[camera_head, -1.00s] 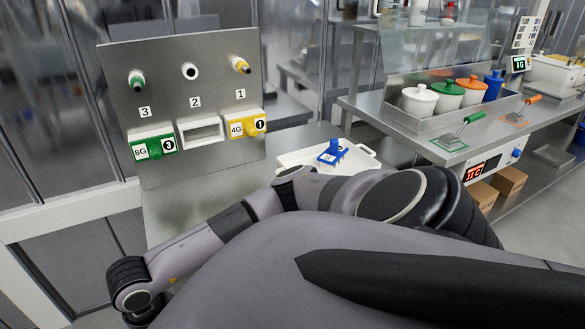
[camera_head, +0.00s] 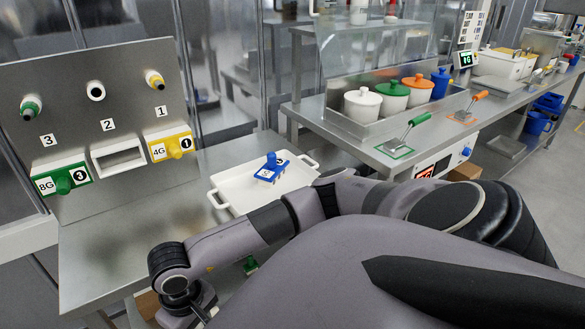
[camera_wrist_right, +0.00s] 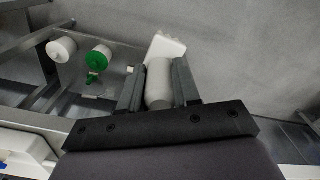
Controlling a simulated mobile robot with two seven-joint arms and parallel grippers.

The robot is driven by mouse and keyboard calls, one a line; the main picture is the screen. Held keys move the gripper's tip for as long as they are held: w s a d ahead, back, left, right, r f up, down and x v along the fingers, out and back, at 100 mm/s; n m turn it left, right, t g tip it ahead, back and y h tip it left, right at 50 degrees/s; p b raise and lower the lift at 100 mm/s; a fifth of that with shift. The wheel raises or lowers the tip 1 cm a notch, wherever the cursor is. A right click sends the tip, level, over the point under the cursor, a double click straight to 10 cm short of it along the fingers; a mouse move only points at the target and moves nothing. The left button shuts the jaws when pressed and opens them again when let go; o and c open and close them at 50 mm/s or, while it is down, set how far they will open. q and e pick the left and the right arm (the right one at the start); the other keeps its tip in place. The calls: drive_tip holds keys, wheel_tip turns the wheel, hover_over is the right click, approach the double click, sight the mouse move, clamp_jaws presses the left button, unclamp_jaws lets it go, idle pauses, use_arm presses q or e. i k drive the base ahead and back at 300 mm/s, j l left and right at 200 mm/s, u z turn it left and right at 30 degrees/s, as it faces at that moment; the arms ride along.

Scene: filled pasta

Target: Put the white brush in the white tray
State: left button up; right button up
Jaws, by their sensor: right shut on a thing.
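The white tray (camera_head: 226,195) lies on the steel table in the middle of the head view, with a blue brush-like piece (camera_head: 270,168) in it. In the right wrist view, my right gripper (camera_wrist_right: 159,66) is shut on the white brush (camera_wrist_right: 158,84). Its pale handle is between the fingers and its white block-shaped head sticks out beyond them. In the head view my right arm crosses in front of the table and its end is at the lower left; the fingers and brush are not clear there. My left gripper is not in view.
A panel (camera_head: 125,75) with numbered slots stands at the left. White, green, orange and blue pots (camera_head: 391,97) stand on the counter at the right. A white rim (camera_wrist_right: 25,145) shows at lower left in the wrist view, with white and green objects (camera_wrist_right: 100,57) above.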

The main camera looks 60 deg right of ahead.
sight(269, 200)
drive_tip(key=l+z, duration=0.25)
drive_tip(key=l, duration=1.05)
drive_tip(key=k+l+z, duration=0.1)
drive_tip(key=l, duration=0.55)
